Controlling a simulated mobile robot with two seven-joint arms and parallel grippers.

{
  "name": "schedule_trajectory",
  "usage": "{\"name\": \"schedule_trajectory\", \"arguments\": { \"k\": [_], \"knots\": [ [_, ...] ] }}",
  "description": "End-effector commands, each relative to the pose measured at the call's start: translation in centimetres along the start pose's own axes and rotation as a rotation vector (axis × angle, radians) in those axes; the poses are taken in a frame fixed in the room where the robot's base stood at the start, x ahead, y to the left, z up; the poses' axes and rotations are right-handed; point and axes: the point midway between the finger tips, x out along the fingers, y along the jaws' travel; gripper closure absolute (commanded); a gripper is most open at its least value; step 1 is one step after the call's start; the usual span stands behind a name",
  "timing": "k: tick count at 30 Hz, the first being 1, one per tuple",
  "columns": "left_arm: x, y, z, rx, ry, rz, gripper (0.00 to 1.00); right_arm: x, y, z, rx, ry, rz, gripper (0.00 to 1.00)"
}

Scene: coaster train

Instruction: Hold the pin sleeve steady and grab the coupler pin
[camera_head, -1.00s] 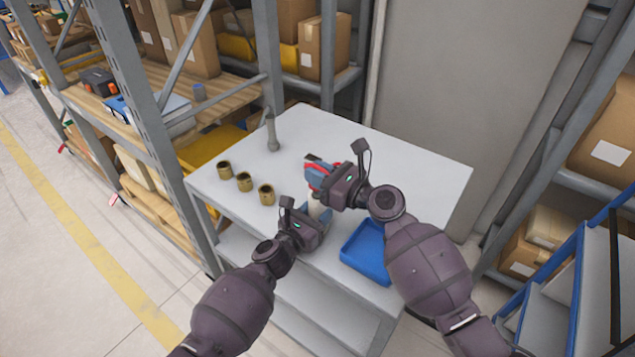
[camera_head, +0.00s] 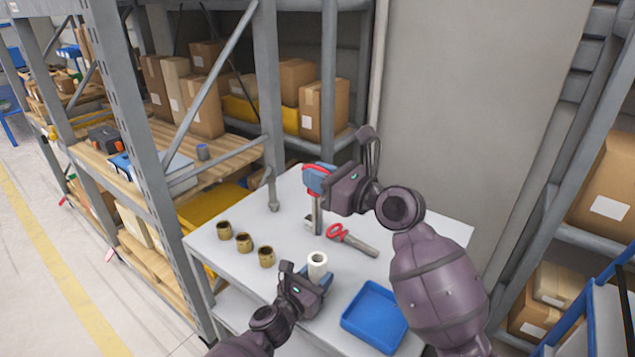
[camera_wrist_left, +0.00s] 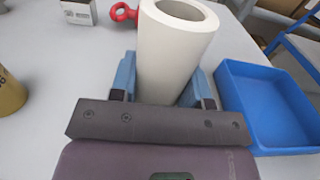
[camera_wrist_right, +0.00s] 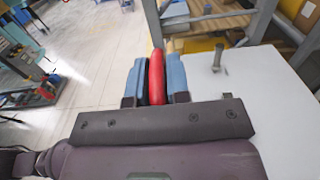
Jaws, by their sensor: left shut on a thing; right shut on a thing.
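The white pin sleeve (camera_head: 317,262) is a hollow cylinder, standing upright at the table's front part. My left gripper (camera_head: 314,280) is shut around it; its open top faces up in the left wrist view (camera_wrist_left: 172,45). My right gripper (camera_head: 319,180) is above the table, behind the sleeve, shut on the red handle of a coupler pin (camera_wrist_right: 157,75). A grey shaft (camera_head: 317,212) hangs below those fingers. Whether its lower end touches anything, I cannot tell. Another red-ringed pin (camera_head: 352,240) lies on the table behind the sleeve, to the right.
Three brass cups (camera_head: 244,243) stand in a row at the table's left. A blue tray (camera_head: 376,312) is at the front right. A grey post (camera_head: 272,190) stands at the back left. A small grey block (camera_head: 309,222) is near the hanging shaft. Shelves flank the table.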

Motion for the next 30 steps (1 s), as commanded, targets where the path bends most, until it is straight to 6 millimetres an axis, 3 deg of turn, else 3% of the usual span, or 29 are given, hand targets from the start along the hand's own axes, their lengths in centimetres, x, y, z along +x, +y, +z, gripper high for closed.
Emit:
{"name": "schedule_trajectory", "arguments": {
  "k": [4,5,10,22,30],
  "knots": [
    [0.0,0.0,-0.1,0.000,0.002,0.000,0.83,0.0,0.0,0.1,-0.001,-0.002,0.000,1.00],
    [0.0,0.0,-0.1,0.000,0.002,0.000,0.53,0.0,0.0,0.1,-0.001,-0.002,0.000,1.00],
    [0.0,0.0,-0.1,0.000,0.001,0.000,0.27,0.0,0.0,0.1,-0.001,-0.002,0.001,1.00],
    [-0.7,0.1,-0.1,0.000,0.001,0.001,0.27,0.0,0.0,0.1,-0.001,-0.002,0.001,1.00],
    [-4.8,0.1,-0.1,0.002,0.002,0.001,0.27,0.0,0.0,0.1,-0.001,-0.002,0.001,1.00]
  ]
}}
